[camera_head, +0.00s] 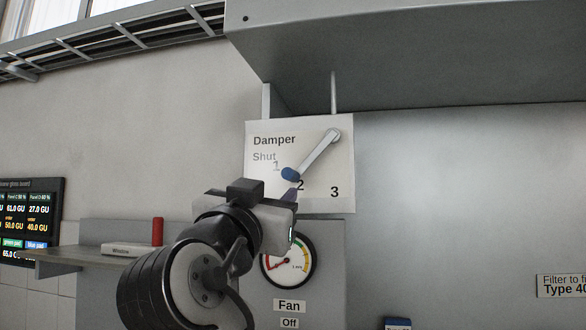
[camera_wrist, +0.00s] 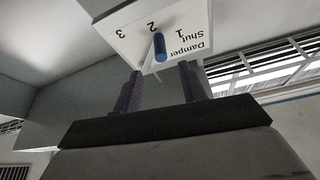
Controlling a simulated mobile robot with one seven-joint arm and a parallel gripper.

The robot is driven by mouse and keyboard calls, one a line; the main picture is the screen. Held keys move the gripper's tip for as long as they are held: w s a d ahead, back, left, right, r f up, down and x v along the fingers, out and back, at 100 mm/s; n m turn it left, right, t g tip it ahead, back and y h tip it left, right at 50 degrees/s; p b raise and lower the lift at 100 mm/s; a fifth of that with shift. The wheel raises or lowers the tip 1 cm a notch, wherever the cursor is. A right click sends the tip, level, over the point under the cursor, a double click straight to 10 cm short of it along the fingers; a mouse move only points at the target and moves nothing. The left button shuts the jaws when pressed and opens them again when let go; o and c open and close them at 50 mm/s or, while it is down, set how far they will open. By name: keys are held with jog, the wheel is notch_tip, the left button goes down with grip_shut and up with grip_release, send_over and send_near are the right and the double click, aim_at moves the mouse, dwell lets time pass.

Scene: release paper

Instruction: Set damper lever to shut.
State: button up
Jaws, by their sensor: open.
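The damper lever (camera_head: 318,157) is a pale bar on a white panel (camera_head: 262,190) marked Damper, Shut, 1, 2 and 3. Its pivot is at the upper right, and its blue knob (camera_head: 290,174) points down-left, between 1 and 2 and close to 2. My gripper (camera_head: 292,192) is just below the knob in the head view, partly hidden by my wrist. In the wrist view my gripper (camera_wrist: 160,88) has its two dark fingers apart, with the blue knob (camera_wrist: 160,47) beyond and between their tips. I cannot tell whether they touch it.
A round gauge (camera_head: 288,260) and the Fan label (camera_head: 289,305) are below the panel. A grey hood (camera_head: 420,60) overhangs it.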

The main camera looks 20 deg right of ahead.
aim_at(286, 178)
jog(key=p+x, duration=0.4)
jog(key=x, duration=0.6)
jog(key=shift+r, duration=0.15)
jog(key=shift+w+d+r+p, duration=0.1)
jog(key=shift+w+d+p, duration=0.25)
jog(key=shift+w, duration=0.1)
jog(key=shift+a, duration=0.1)
grip_shut()
